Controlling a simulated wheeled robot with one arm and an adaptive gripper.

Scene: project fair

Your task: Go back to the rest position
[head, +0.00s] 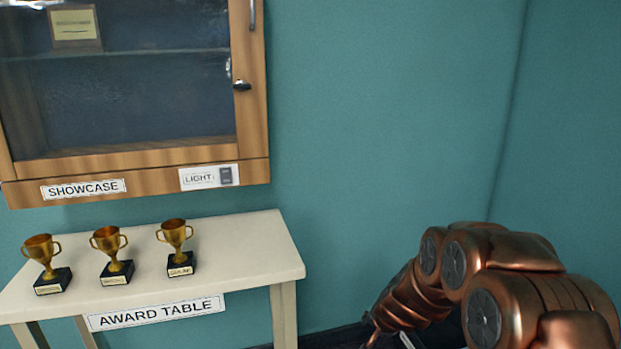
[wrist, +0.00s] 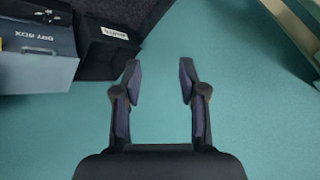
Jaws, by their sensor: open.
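My gripper (wrist: 159,82) is open and empty in the wrist view. Its two dark fingers stand apart over a plain teal surface, with nothing between them. In the head view my copper-coloured arm is folded at the lower right, to the right of the award table. The gripper itself cannot be made out clearly there.
A white award table (head: 245,245) holds three gold trophies (head: 41,250), (head: 108,243), (head: 175,235). A wooden showcase (head: 135,160) with a glass door and a light switch (head: 225,175) hangs above. The wrist view shows a blue-grey box (wrist: 38,70) and a dark bin (wrist: 108,45) at upper left.

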